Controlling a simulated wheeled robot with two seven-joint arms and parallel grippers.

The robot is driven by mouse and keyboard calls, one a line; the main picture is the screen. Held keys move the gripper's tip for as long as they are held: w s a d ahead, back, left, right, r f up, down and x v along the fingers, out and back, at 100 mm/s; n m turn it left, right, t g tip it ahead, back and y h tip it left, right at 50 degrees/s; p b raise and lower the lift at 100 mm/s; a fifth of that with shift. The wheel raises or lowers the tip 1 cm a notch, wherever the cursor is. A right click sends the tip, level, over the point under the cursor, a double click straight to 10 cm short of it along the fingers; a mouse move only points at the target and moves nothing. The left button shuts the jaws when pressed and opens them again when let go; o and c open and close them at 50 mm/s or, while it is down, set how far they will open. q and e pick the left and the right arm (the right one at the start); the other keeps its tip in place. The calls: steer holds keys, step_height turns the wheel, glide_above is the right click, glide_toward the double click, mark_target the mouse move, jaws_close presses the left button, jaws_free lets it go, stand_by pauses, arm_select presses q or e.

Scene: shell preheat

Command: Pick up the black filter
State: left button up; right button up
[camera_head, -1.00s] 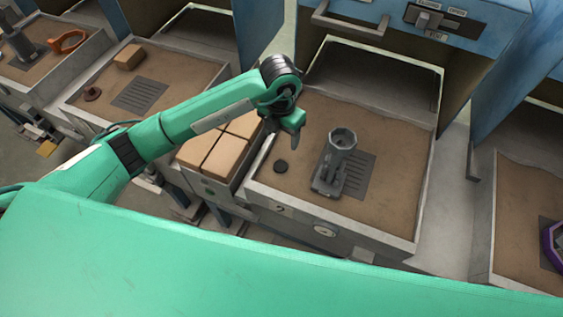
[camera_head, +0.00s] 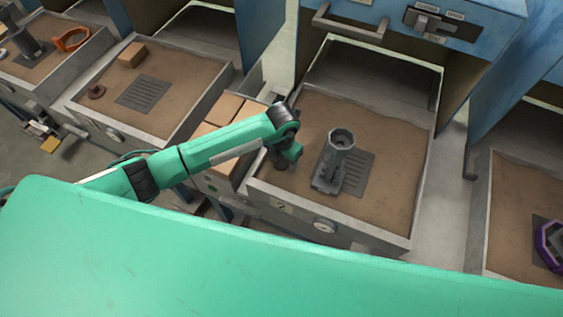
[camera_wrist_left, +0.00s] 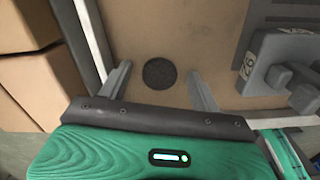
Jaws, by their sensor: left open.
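The black filter (camera_wrist_left: 160,73) is a small dark round disc lying flat on the brown bed of the middle tray (camera_head: 331,233). In the left wrist view it shows between the two spread fingers of my left gripper (camera_wrist_left: 158,77), with a gap on each side. In the head view my left gripper (camera_head: 281,163) is over the tray's left side and hides the filter. The gripper is open and holds nothing. I cannot tell how far its fingertips are above the bed. My right gripper is in neither view.
A grey metal fixture with an upright cup (camera_head: 341,140) stands right of the gripper and shows close in the wrist view (camera_wrist_left: 275,62). Brown blocks (camera_head: 225,108) sit left of the tray wall. Bare tray bed (camera_head: 395,140) lies farther right.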

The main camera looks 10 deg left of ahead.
arm_select(q)
steer(key=shift+f, duration=0.25)
steer(key=c, duration=1)
steer(key=shift+r, duration=0.1)
